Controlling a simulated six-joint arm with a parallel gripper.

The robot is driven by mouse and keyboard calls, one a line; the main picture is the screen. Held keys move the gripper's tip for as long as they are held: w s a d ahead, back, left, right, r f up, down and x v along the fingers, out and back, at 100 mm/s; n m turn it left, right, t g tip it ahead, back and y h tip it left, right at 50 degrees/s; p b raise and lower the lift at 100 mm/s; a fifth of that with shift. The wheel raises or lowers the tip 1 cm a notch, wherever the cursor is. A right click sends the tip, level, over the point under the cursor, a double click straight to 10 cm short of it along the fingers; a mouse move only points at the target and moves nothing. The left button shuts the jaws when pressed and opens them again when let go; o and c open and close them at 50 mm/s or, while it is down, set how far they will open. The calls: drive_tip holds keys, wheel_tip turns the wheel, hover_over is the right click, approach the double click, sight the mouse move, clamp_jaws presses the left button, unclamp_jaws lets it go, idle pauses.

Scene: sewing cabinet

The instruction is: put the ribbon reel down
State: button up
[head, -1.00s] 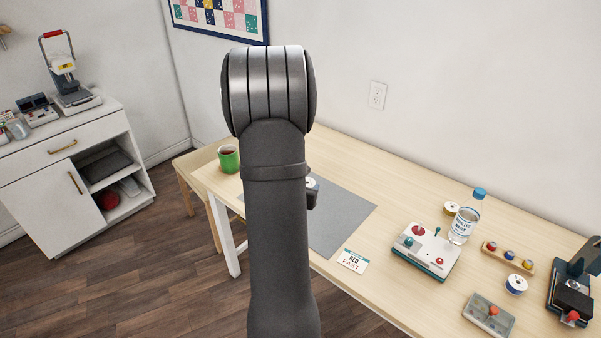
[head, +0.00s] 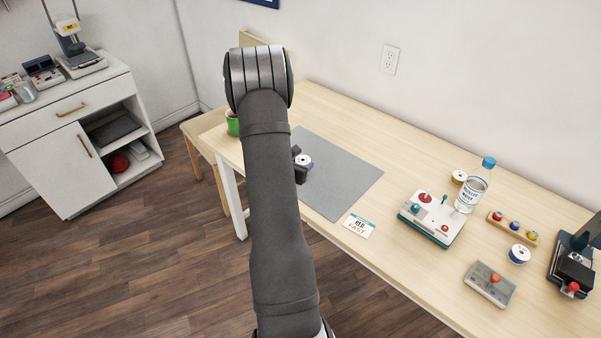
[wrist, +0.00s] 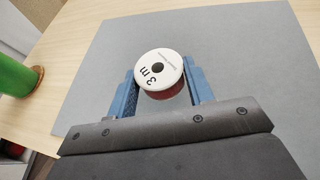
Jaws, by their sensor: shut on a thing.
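The ribbon reel (wrist: 160,70) has a white top marked "3 m" and dark red ribbon below it. My gripper (wrist: 160,88) is shut on it, with a blue finger on each side. In the head view the reel (head: 304,161) shows at my gripper (head: 300,164), beside my arm and over the grey mat (head: 345,177). The mat fills most of the wrist view around the reel. I cannot tell whether the reel touches the mat. My arm hides the mat's left part in the head view.
A green mug (head: 233,123) stands left of the mat, partly behind my arm. A card (head: 359,226) lies at the mat's near right corner. Farther right are a joystick box (head: 432,217), a bottle (head: 471,187) and another reel (head: 519,254). The mat's right part is bare.

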drive_tip(key=shift+f, duration=2)
drive_tip(key=shift+f, duration=0.15)
drive_tip(key=o, duration=1)
drive_tip(key=shift+o, duration=0.2)
drive_tip(key=shift+r, duration=0.2)
drive_tip(key=v, duration=1)
drive_tip(key=shift+s+a, duration=0.25)
drive_tip(key=shift+a, duration=0.05)
drive_tip(key=shift+o, duration=0.5)
drive_tip(key=shift+s+a+r, duration=0.25)
drive_tip(key=shift+s, duration=0.3)
